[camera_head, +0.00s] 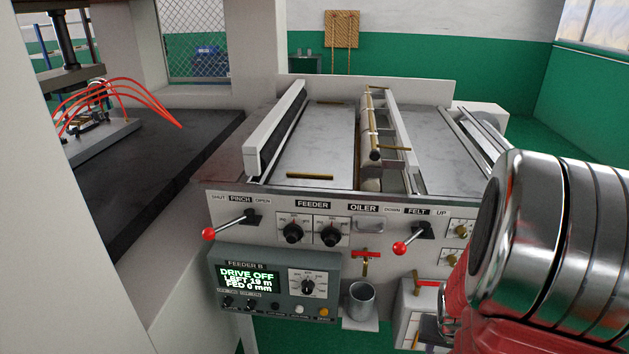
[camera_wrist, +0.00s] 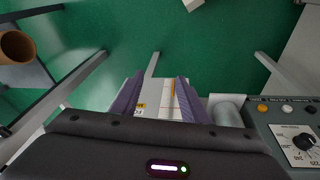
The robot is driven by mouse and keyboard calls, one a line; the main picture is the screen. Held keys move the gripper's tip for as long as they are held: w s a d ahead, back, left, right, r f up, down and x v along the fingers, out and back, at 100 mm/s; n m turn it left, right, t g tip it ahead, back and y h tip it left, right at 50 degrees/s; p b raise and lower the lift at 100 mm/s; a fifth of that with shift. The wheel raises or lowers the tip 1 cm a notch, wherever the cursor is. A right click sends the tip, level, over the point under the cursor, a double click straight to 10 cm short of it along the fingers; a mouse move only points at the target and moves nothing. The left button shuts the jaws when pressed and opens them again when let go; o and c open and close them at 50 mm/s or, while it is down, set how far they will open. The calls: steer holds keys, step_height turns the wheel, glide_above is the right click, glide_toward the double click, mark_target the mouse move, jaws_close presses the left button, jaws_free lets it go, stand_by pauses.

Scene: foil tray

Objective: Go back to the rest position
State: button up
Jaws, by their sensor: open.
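My gripper (camera_wrist: 158,82) shows in the wrist view as two purple fingers set apart. Between and beyond them is a white box (camera_wrist: 150,108) with a yellow strip and small labels. I cannot tell how far the box is from the fingertips, and nothing appears clamped. In the head view, my silver and red arm fills the lower right, in front of the feeder machine (camera_head: 230,205). My fingers are not clearly visible there.
The control box (camera_head: 225,262) reads DRIVE OFF. A metal cup (camera_head: 361,302) stands on a small shelf. A press bed (camera_head: 150,150) lies left. Green floor (camera_wrist: 215,65) is open beyond my fingers.

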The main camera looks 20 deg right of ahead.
steer(key=w+a+r+n+t+y, duration=0.1)
steer(key=a+r+n, duration=0.3)
steer(key=a+r, duration=0.8)
steer(key=w+a+r+n+t+y, duration=0.1)
steer(key=w+a+r+n+t, duration=0.1)
steer(key=a+r, duration=1)
steer(key=shift+w+a+r+n+t+y, duration=0.55)
steer(key=shift+a+n, duration=0.75)
steer(key=shift+a, duration=2.3)
steer(key=shift+s+f, duration=0.2)
